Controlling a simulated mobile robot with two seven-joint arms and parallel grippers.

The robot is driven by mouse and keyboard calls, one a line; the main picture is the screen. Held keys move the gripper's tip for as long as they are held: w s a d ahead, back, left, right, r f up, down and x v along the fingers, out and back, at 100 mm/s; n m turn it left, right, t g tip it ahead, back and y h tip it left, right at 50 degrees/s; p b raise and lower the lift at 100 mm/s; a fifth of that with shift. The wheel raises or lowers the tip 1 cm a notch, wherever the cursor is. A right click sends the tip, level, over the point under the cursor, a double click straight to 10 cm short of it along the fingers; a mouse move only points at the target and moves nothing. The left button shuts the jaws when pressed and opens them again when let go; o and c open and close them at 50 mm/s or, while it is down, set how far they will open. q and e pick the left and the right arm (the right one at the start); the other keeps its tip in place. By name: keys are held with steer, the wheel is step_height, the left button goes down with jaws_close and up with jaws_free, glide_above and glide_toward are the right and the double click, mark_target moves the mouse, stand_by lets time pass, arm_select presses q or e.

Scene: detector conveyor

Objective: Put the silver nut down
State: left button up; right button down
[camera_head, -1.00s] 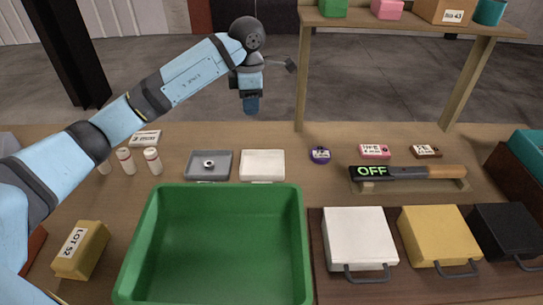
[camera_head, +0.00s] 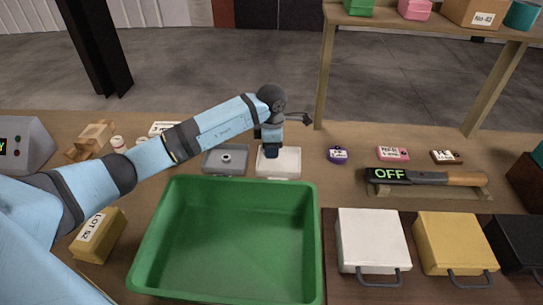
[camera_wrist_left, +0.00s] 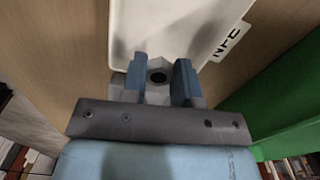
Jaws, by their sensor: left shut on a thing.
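My left gripper (camera_head: 271,154) is over the white tray (camera_head: 291,163) in the head view, fingers pointing down. In the left wrist view the gripper (camera_wrist_left: 160,82) is shut on a silver nut (camera_wrist_left: 143,72) with a dark hole, held between the two blue fingers. The white tray (camera_wrist_left: 170,25) with a label lies just beyond the fingers there. I cannot tell whether the nut touches the tray. The gripper hides the nut in the head view. Another small nut-like piece (camera_head: 226,157) lies on the grey tray (camera_head: 211,166) to the left. My right gripper is not in view.
A large green bin (camera_head: 310,225) stands in front of the trays. The detector wand (camera_head: 425,177), reading OFF, rests on a stand at right. White (camera_head: 372,238) and yellow (camera_head: 452,240) boxes sit at front right. A yellow LOT 52 box (camera_head: 98,236) is at left.

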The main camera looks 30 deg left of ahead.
mark_target(272, 163)
arm_select(q)
steer(key=shift+f, duration=1.7)
steer(key=shift+f, duration=0.2)
steer(key=o, duration=0.9)
step_height(272, 163, up, 12)
steer(key=shift+r, duration=0.25)
